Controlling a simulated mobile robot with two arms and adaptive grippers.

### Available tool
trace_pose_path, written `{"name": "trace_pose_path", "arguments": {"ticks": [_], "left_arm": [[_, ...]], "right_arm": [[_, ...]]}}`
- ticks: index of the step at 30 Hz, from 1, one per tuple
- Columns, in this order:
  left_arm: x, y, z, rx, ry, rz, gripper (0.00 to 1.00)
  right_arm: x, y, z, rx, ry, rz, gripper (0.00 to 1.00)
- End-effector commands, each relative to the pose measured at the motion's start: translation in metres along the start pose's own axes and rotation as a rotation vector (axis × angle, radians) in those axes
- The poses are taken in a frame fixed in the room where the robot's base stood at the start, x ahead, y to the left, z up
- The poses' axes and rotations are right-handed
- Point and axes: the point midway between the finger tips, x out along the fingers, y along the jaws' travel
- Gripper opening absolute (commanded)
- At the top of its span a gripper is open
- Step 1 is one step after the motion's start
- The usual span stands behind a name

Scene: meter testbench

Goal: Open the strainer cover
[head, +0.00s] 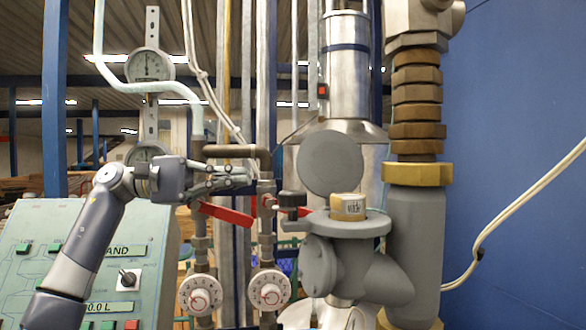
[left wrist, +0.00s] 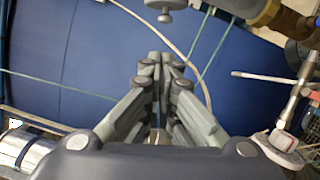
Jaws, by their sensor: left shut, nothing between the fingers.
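A round grey disc (head: 330,162), which looks like the strainer cover, stands upright above the grey strainer body (head: 375,285). Below it is a flat flange (head: 320,224), and a small beige block with a dark label (head: 348,207) shows at the flange. Whether the disc touches the flange is hard to tell. My left gripper (head: 248,178) is shut and empty, pointing right, to the left of the disc in the picture and in front of the pipes. Its closed fingers also show in the left wrist view (left wrist: 164,60). My right gripper is not in view.
Vertical pipes with a red lever (head: 226,214) and two round white dials (head: 200,294) stand below my left gripper. A green control panel (head: 100,255) is at the lower left. A brass-and-grey pipe (head: 416,175) rises right of the disc, before a blue wall (head: 520,110).

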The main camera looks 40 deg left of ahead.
Motion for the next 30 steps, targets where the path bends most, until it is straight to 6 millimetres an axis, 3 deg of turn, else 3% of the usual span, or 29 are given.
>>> {"name": "trace_pose_path", "arguments": {"ticks": [13, 21, 30], "left_arm": [[0.1, 0.004, 0.002, -0.001, -0.004, -0.002, 0.0], [0.106, 0.0, 0.031, 0.0, 0.003, -0.001, 0.0], [0.108, 0.0, 0.039, -0.002, 0.001, 0.001, 0.0]], "right_arm": [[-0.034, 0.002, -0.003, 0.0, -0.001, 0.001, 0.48], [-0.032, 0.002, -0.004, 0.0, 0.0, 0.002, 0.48], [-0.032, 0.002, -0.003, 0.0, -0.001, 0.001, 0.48]]}}
